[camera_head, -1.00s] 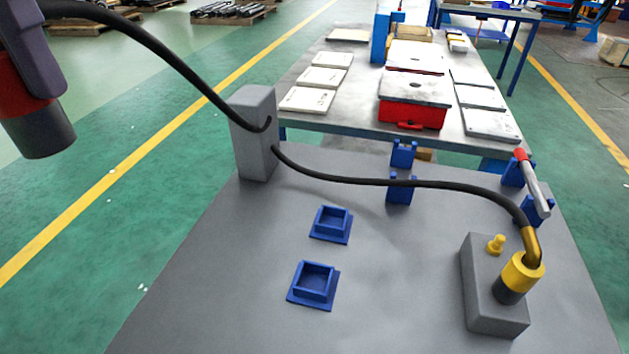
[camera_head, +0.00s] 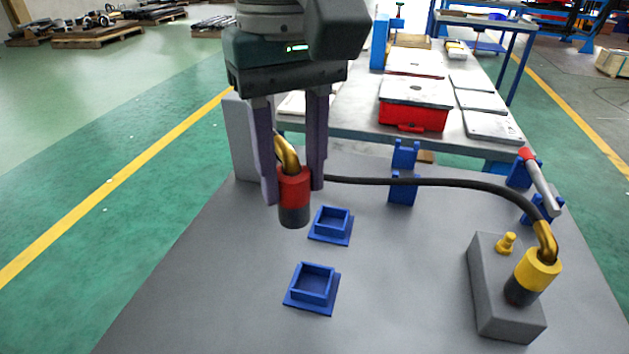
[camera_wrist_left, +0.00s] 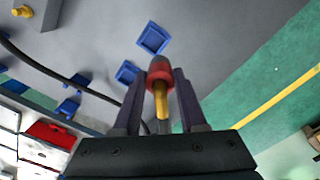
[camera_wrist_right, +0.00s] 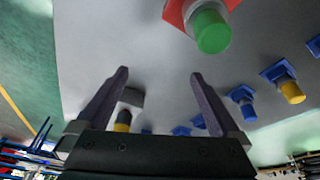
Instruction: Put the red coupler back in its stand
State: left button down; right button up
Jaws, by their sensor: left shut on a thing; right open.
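My left gripper (camera_head: 293,190) is shut on the red coupler (camera_head: 294,184), which has a dark lower end and a brass elbow on top. It hangs nearly upright above the grey bench, in front of the grey post. The red coupler (camera_wrist_left: 160,66) also shows between the fingers in the left wrist view. Two square blue stands, the rear one (camera_head: 331,225) and the front one (camera_head: 312,288), look empty; the coupler is up and left of the rear one. My right gripper (camera_wrist_right: 160,76) is open and empty in the right wrist view, out of the head view.
A yellow coupler (camera_head: 538,269) with a black hose (camera_head: 440,183) sits on a grey block (camera_head: 492,295) at right. A red-ended handle (camera_head: 540,178) rests in blue holders. The right wrist view shows a green cylinder (camera_wrist_right: 212,31) on a red base. The front-left bench is clear.

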jog(key=shift+f, duration=0.35)
pick_arm(q)
jog(key=shift+n, duration=0.3)
jog(key=shift+s+d+f+b, duration=0.25)
jog(key=shift+f+b, duration=0.45)
jog(key=shift+f, duration=0.7)
jog(key=shift+d+f+b, duration=0.4)
jog(key=shift+f+b, duration=0.3)
jog(key=shift+f, duration=0.7)
jog(key=shift+s+d+f+b, duration=0.25)
jog(key=shift+f+b, duration=0.45)
jog(key=shift+f, duration=0.7)
pick_arm(e)
jog(key=shift+a+f, duration=0.1)
jog(key=shift+f, duration=1.8)
pick_arm(q)
jog(key=shift+w, duration=0.1)
pick_arm(e)
jog(key=shift+f, duration=0.15)
pick_arm(q)
jog(key=shift+f+b, duration=0.1)
jog(key=shift+b, duration=0.2)
pick_arm(e)
jog(key=shift+f, duration=0.15)
